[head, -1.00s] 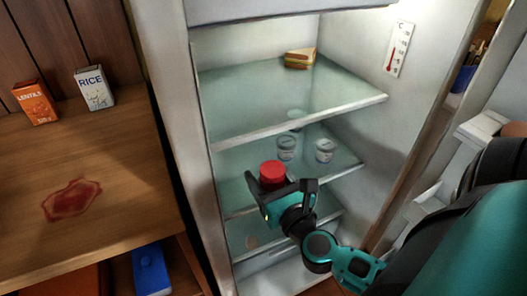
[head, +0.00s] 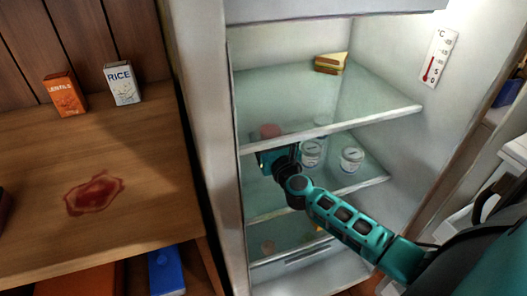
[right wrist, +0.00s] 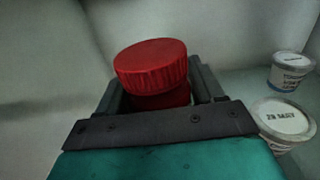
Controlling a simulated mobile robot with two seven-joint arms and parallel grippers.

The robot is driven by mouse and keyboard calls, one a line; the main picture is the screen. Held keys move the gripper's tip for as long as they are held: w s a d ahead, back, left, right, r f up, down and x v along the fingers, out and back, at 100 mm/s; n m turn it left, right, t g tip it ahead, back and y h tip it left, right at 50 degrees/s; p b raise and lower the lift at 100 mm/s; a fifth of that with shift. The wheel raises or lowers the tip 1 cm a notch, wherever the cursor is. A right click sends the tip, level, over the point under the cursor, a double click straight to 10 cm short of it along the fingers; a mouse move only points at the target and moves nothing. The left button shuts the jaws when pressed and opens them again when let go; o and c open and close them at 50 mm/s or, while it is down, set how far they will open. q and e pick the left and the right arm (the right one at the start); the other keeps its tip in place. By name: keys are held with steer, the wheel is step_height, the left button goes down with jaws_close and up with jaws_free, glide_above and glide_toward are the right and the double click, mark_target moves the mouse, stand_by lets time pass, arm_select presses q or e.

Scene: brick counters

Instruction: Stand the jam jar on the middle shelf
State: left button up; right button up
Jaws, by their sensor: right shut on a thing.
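The jam jar has a red lid (head: 270,131), seen through the glass of the top shelf in the head view. The lid is large and close in the right wrist view (right wrist: 151,62). My right gripper (head: 272,152) is shut on the jar, one finger on each side below the lid. The jar is upright or nearly so, inside the fridge above the middle shelf (head: 283,205), at its left part. Its base is hidden, so I cannot tell whether it touches the shelf. My left gripper is not clearly in view.
Two white tubs (head: 311,153) (head: 351,160) stand right of the jar on the middle shelf, with a glass-like thing behind. The fridge's left wall (head: 207,130) is close.

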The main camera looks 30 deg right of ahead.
steer(key=w+f+b, duration=0.1)
steer(key=f, duration=0.1)
steer(key=w+f+b, duration=0.1)
steer(key=f+b, duration=0.3)
steer(key=shift+w+d+f, duration=0.35)
steer(key=shift+w+d, duration=0.05)
steer(key=shift+w+f, duration=0.15)
steer(key=shift+f+b, duration=0.2)
steer(key=shift+b, duration=0.2)
steer(key=o, duration=1.5)
steer(key=shift+c, duration=0.2)
